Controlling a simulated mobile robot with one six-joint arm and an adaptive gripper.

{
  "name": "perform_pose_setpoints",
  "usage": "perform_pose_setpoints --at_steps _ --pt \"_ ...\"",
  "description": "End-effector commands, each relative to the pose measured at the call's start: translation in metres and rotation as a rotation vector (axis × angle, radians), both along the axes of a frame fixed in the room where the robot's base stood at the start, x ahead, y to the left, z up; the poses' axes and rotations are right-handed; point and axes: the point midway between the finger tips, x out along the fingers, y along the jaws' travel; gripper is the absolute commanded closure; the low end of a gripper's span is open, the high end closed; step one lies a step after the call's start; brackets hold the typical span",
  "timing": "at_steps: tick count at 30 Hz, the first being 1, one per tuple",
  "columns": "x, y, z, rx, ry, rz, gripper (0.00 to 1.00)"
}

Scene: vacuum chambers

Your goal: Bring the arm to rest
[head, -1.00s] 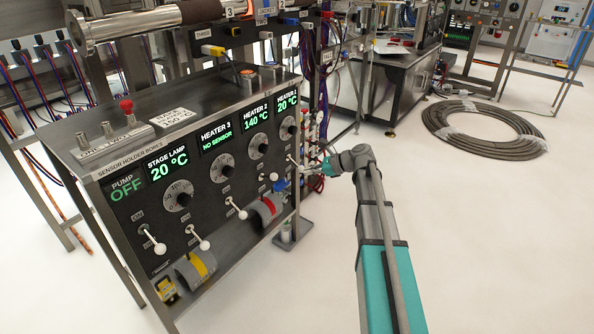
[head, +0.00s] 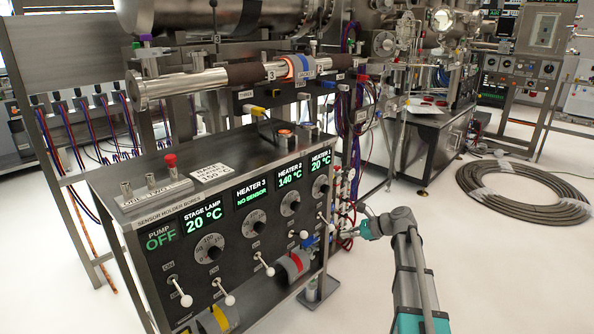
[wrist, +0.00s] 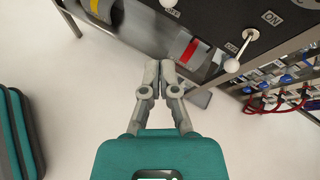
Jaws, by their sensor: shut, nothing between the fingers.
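My gripper (wrist: 159,72) is shut and empty in the wrist view, its two grey fingers meeting at the tips. It points toward the lower front of the control cabinet, apart from it as far as I can tell. In the head view my arm rises at the lower right, and the gripper (head: 348,233) is small beside the cabinet's right end. The cabinet's control panel (head: 232,268) shows pump OFF, stage lamp 20 °C, heater 3 NO SENSOR, heater 2 140 °C and heater 1 20 °C.
White-knobbed switches (head: 228,299) stick out from the panel; one switch (wrist: 232,65) is close right of the fingers. A rail with blue and red fittings (wrist: 285,90) lies further right. A coiled hose (head: 524,190) lies on the floor. Floor around my arm is clear.

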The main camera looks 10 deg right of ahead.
Motion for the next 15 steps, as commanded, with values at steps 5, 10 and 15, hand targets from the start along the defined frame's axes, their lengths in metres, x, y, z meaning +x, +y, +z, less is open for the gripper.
perform_pose_setpoints --at_steps 5,10,15 --pt "-0.031 0.028 -0.019 -0.169 -0.076 0.137 1.00" --pt "-0.070 0.055 -0.043 -0.395 -0.177 0.354 1.00" --pt "-0.113 0.074 -0.065 -0.613 -0.277 0.613 1.00"
